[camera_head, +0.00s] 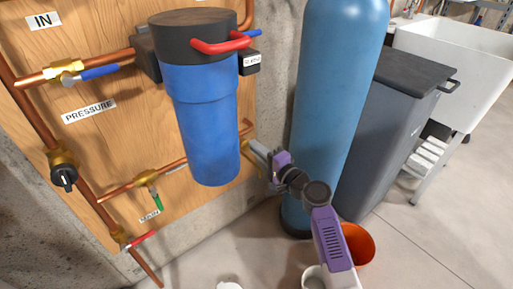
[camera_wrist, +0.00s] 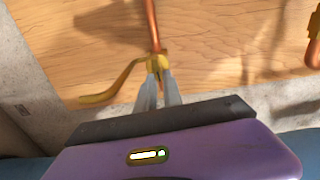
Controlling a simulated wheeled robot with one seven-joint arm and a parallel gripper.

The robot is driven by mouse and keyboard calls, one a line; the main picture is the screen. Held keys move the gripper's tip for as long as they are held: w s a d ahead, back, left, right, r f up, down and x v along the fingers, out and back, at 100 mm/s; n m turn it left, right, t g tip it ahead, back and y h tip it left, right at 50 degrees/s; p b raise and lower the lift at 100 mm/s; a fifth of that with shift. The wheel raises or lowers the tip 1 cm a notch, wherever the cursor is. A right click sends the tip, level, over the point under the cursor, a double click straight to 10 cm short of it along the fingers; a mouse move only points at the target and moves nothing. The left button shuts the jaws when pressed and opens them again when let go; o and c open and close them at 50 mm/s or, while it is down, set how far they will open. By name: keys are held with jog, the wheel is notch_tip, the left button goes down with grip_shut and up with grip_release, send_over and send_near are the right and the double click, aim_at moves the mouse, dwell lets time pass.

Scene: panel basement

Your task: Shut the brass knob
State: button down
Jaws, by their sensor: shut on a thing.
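The brass knob (camera_wrist: 155,62) is at the end of a vertical copper pipe in front of the wood panel in the wrist view. A curved yellow-brass arm (camera_wrist: 112,90) reaches out to its left. The two grey fingers of my gripper (camera_wrist: 158,82) are shut on the knob, from below in that view, and hide part of it. In the head view my gripper (camera_head: 254,148) reaches in at the panel's right edge, just right of the blue filter housing (camera_head: 205,125). The brass there is small and mostly hidden.
A tall blue tank (camera_head: 335,100) stands close to the right of my arm, with a grey bin (camera_head: 385,130) and an orange bucket (camera_head: 358,243) nearby. Valves with blue (camera_head: 100,72), green (camera_head: 152,203) and red (camera_head: 145,238) handles sit on the panel's left part.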

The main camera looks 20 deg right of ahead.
jog(key=shift+f+m, duration=0.15)
jog(key=shift+m, duration=0.35)
jog(key=c, duration=1.5)
grip_release()
jog(key=p+v, duration=0.1)
jog(key=v, duration=0.7)
jog(key=shift+p, duration=0.35)
jog(key=shift+w, duration=0.1)
